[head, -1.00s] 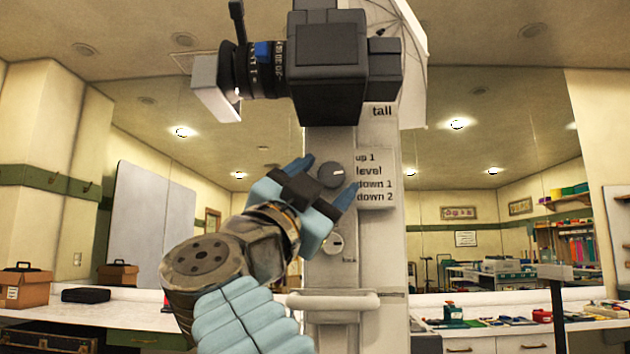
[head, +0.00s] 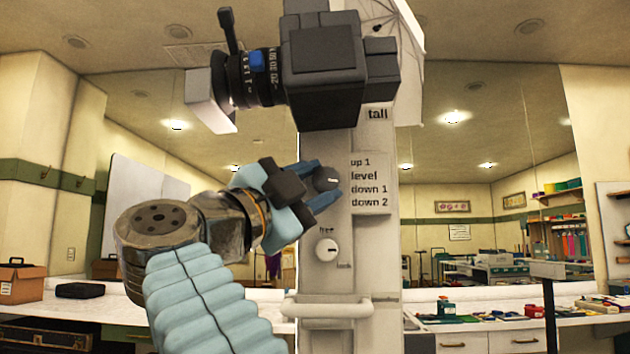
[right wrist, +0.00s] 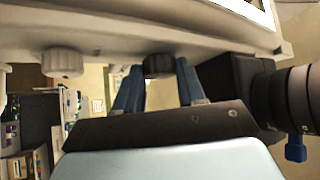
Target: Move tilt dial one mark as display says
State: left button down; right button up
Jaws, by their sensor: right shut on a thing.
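The tilt dial (head: 326,179) is a dark round knob on the pale column (head: 325,275), beside a label plate (head: 369,182) reading up 1, level, down 1, down 2. Its light mark points right, roughly between level and down 1; I cannot tell which exactly. My right gripper (head: 323,184) is shut on the dial, coming from the left. In the right wrist view, its blue fingers stand on either side of the dark dial (right wrist: 158,65). No readable display shows. My left gripper is not in view.
A dark camera (head: 325,65) with a lens and hood sits above the dial. A pale free/lock knob (head: 326,250) is below, also in the right wrist view (right wrist: 62,62). A white handle bar (head: 330,307) crosses the column lower down. A cluttered counter (head: 480,322) runs behind.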

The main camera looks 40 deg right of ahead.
jog(key=o, duration=1.1)
jog(key=shift+c, duration=0.2)
jog(key=b+v, duration=0.3)
jog(key=v, duration=1)
jog(key=shift+a, duration=0.4)
jog(key=shift+s, duration=0.1)
